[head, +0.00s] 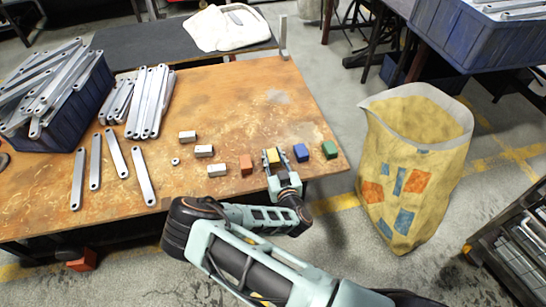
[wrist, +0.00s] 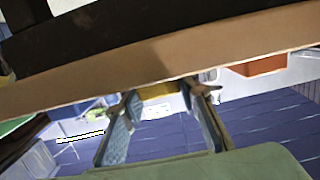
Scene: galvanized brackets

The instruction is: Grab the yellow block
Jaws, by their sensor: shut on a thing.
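The yellow block (head: 273,155) is on the front right part of the worn wooden table, in a loose row of small blocks. My gripper (head: 276,158) reaches in from the front edge, with its fingers on either side of the block. In the wrist view my gripper (wrist: 158,98) is shut on the yellow block (wrist: 157,90), which shows as a narrow strip between the blue-grey pads. Much of the block is hidden by the fingers. I cannot tell whether it is touching the table.
A blue block (head: 301,152) stands close to the right, a green block (head: 330,149) farther right. An orange-red block (head: 246,164) is to the left, then several whitish blocks (head: 204,151). Metal bars (head: 144,176) lie left. A yellow sack (head: 405,180) stands right of the table (head: 220,100).

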